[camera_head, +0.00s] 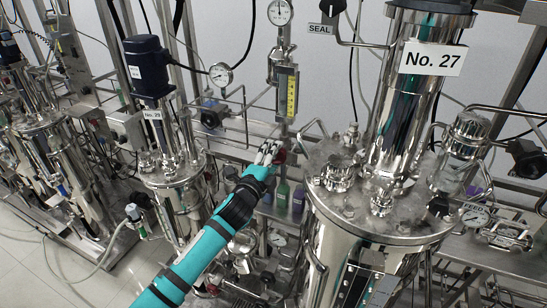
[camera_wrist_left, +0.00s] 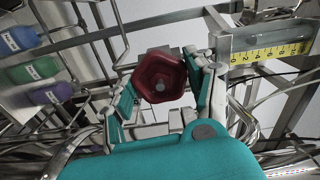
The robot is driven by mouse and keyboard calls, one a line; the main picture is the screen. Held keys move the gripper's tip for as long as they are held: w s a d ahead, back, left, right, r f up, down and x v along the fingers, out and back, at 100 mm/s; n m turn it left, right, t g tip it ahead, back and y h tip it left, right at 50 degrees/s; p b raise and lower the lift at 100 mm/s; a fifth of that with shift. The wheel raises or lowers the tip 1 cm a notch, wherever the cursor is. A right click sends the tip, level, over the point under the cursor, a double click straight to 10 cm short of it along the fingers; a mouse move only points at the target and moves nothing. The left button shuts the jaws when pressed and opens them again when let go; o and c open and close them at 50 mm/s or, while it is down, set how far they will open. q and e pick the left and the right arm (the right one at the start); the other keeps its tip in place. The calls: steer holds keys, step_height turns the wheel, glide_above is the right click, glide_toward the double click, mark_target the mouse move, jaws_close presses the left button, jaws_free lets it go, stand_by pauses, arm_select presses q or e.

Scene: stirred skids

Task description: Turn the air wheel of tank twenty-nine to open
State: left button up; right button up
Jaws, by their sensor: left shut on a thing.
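A small red hand wheel (camera_head: 281,157) sits on the pipework below a flow tube with a yellow scale (camera_head: 292,94). My left gripper (camera_head: 268,152) reaches it from the front, its fingers largely covering it in the head view. In the left wrist view the dark red, many-sided wheel (camera_wrist_left: 160,77) lies between the two fingers of my gripper (camera_wrist_left: 163,90), which is shut on it. The wheel's pointer or marking cannot be made out. The tank with the small label "No. 29" (camera_head: 153,115) stands left of the wheel. My right gripper is not in view.
The large steel tank labelled "No. 27" (camera_head: 432,58) stands close on the right. A green bottle (camera_head: 282,193) and a purple bottle (camera_head: 298,198) stand below the wheel. A round gauge (camera_head: 221,74) and thin pipes crowd the space around my arm.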

arm_select(q)
steer(key=n, duration=1.1)
steer(key=shift+f+p, duration=0.25)
steer(key=shift+p, duration=0.1)
steer(key=shift+n, duration=0.3)
steer(key=o, duration=1.2)
steer(key=shift+c, duration=0.2)
steer(key=shift+s+r, duration=0.1)
steer(key=shift+s, duration=0.05)
steer(key=v, duration=1.1)
steer(key=shift+s, duration=0.4)
steer(key=shift+a, duration=0.1)
